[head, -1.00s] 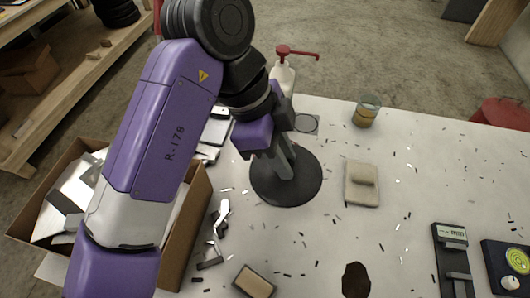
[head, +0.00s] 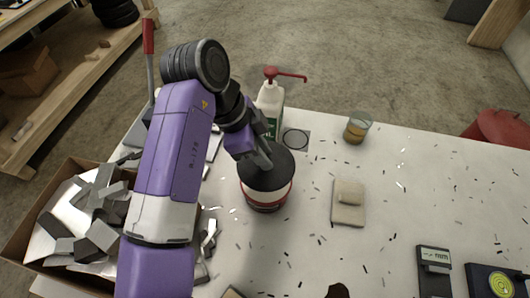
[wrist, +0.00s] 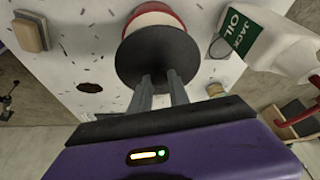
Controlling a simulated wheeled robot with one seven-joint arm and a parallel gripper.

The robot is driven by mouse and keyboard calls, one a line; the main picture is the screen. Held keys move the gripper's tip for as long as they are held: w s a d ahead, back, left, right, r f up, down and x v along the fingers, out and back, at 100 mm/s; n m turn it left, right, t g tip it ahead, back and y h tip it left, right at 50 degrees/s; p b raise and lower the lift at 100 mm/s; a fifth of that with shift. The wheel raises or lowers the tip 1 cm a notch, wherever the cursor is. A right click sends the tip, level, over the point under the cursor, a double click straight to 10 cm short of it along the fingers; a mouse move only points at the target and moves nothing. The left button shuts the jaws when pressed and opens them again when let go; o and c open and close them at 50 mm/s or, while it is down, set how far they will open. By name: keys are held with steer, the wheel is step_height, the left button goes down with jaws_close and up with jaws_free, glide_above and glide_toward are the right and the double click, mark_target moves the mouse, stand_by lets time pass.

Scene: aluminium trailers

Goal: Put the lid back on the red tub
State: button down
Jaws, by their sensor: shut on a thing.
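My gripper (head: 262,158) is shut on the black round lid (head: 270,174) and holds it flat over the red tub (head: 265,203), whose red and white side shows below the lid in the head view. In the wrist view, my gripper's two fingers (wrist: 160,82) reach to the lid (wrist: 158,50), and part of the tub (wrist: 152,20) shows beyond it. The lid covers the tub's opening. I cannot tell whether the lid touches the rim or sits just above it.
A white jack oil bottle (head: 270,100) with a red pump stands close behind the tub. A glass (head: 357,128) and a beige block (head: 348,202) are to the right. A cardboard box of metal scraps (head: 35,210) is at left. Small shavings litter the white table.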

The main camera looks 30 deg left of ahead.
steer(key=shift+f+b, duration=1.75)
steer(key=shift+f, duration=0.7)
steer(key=shift+f+b, duration=0.35)
steer(key=shift+f, duration=0.35)
steer(key=shift+f, duration=0.15)
stand_by(0.5)
steer(key=c, duration=0.7)
jaws_free()
steer(key=shift+p, duration=0.35)
steer(key=shift+r+p, duration=2.5)
steer(key=shift+r, duration=1)
jaws_close()
